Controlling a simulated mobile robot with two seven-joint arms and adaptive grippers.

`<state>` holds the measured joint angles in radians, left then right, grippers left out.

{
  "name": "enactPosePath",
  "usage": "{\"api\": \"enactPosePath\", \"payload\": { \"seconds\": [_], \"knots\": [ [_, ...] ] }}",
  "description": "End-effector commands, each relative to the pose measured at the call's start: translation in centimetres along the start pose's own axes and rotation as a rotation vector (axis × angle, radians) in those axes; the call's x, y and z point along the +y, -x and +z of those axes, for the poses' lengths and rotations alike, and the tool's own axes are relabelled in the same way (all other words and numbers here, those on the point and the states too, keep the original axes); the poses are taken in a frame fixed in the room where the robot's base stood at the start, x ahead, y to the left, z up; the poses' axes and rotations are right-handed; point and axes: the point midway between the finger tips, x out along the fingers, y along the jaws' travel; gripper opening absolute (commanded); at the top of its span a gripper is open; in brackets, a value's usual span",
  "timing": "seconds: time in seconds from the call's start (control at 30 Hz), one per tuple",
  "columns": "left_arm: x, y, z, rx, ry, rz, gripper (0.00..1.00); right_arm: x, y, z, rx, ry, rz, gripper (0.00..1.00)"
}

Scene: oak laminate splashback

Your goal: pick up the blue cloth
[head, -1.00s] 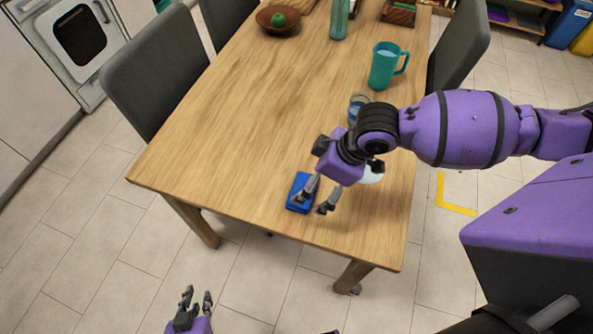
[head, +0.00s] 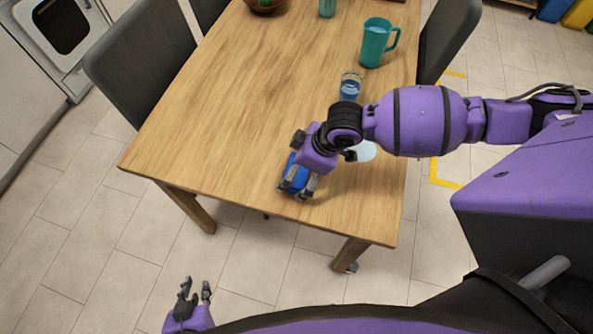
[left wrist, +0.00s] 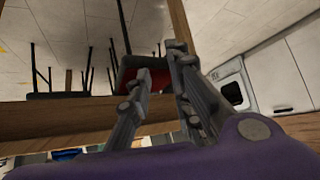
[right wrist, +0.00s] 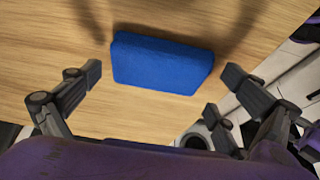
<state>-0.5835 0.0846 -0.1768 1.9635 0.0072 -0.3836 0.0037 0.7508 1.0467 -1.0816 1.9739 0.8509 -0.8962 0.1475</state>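The blue cloth (head: 295,174) is a folded block near the front edge of the wooden table (head: 215,120). In the right wrist view the cloth (right wrist: 162,63) lies flat on the wood, ahead of my fingertips. My right gripper (head: 293,193) is over the cloth in the head view and hides part of it. In the right wrist view my right gripper (right wrist: 160,85) is open, its fingers spread to either side of the cloth with nothing between the tips. My left gripper (head: 194,287) is low, away from the table, with its fingers apart and empty; it shows in the left wrist view (left wrist: 155,75).
A glass of blue liquid (head: 350,88) and a teal jug (head: 375,45) stand further back on the table. A pale round item (head: 364,151) is partly hidden behind my right wrist. Grey chairs (head: 143,65) flank the table. The table's left middle is clear.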

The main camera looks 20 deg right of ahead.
Motion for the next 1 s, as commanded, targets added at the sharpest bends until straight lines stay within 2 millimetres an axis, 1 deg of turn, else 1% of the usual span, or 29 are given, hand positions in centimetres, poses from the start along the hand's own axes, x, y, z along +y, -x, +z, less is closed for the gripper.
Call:
{"api": "enactPosePath", "payload": {
  "seconds": [0.03, 0.23, 0.5, 0.67, 0.8, 0.87, 0.97, 1.0],
  "knots": [
    [0.1, 0.0, 0.0, 0.000, 0.004, 0.000, 0.19, 0.0, 0.0, 0.0, 0.000, 0.000, 0.000, 0.87],
    [0.1, 0.1, 0.2, -0.003, 0.008, -0.001, 0.19, 0.0, 0.0, 0.0, 0.000, -0.001, 0.000, 0.61],
    [-0.1, 0.3, 1.1, -0.019, 0.005, -0.003, 0.19, 0.0, 0.1, 0.0, 0.000, -0.001, 0.000, 0.60],
    [-0.2, 0.5, 1.2, -0.022, 0.000, -0.004, 0.19, 0.1, 1.1, -0.5, 0.001, -0.001, 0.001, 0.60],
    [-0.3, 0.5, 0.9, -0.018, -0.003, -0.003, 0.19, 0.1, 3.0, -1.3, 0.002, 0.001, 0.002, 0.60],
    [-0.3, 0.6, 0.7, -0.014, -0.004, -0.003, 0.19, -0.3, 4.3, -0.8, -0.002, -0.001, 0.001, 0.60],
    [-0.3, 0.6, 0.2, -0.008, -0.004, -0.001, 0.19, -1.1, 6.9, -0.1, 0.000, 0.001, 0.002, 0.60],
    [-0.2, 0.7, 0.0, -0.005, -0.004, -0.001, 0.19, -1.5, 8.1, 0.2, -0.001, 0.001, 0.003, 0.60]
  ]
}}
